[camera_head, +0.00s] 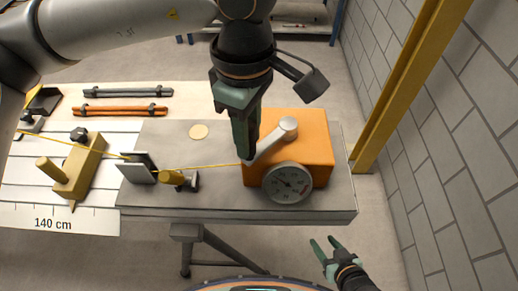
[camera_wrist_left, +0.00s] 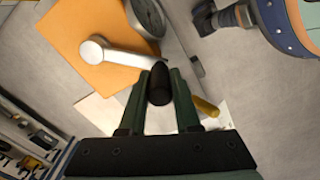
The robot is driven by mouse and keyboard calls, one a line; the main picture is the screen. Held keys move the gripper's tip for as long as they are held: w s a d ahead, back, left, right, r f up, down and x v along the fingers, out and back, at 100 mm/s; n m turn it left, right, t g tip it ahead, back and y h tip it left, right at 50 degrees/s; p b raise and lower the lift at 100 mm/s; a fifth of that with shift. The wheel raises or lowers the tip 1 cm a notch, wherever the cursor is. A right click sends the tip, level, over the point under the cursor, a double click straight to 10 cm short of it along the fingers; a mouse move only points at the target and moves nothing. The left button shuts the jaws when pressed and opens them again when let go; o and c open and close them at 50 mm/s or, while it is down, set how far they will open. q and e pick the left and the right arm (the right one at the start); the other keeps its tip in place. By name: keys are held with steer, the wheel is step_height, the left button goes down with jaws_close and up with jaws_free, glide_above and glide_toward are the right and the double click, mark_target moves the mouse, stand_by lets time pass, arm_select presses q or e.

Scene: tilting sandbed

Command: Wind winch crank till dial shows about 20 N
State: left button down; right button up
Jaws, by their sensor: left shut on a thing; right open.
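The orange winch box (camera_head: 316,150) sits at the right of the grey bench. Its silver crank (camera_head: 270,141) runs from a round hub down-left to my left gripper (camera_head: 248,155). In the left wrist view, my left gripper (camera_wrist_left: 159,82) is shut on the crank's black knob (camera_wrist_left: 158,88), with a finger on either side. The round dial (camera_head: 288,182) is on the box's front; its needle seems to point up-left, but the reading is too small to tell. A yellow cord (camera_head: 215,166) runs left from the winch. My right gripper (camera_head: 326,248) is open and empty, in front of the bench.
A yellow block with a peg (camera_head: 80,172) stands on the white scaled board at left. A small dark plate (camera_head: 138,168) and a brass post (camera_head: 172,178) stand along the cord. A yellow column (camera_head: 412,85) and grey wall (camera_head: 465,130) close off the right.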

arm_select(q)
steer(key=shift+w+a+f+m+b, duration=0.25)
steer(key=shift+w+a+m+b, duration=0.05)
steer(key=shift+w+a+b, duration=0.1)
steer(key=shift+w+a+r, duration=0.3)
steer(key=shift+w+r, duration=0.05)
steer(key=shift+w, duration=0.05)
steer(key=c, duration=0.6)
jaws_free()
steer(key=shift+f, duration=0.1)
step_height(320, 180, up, 13)
steer(key=shift+f, duration=0.2)
steer(key=shift+s, duration=0.1)
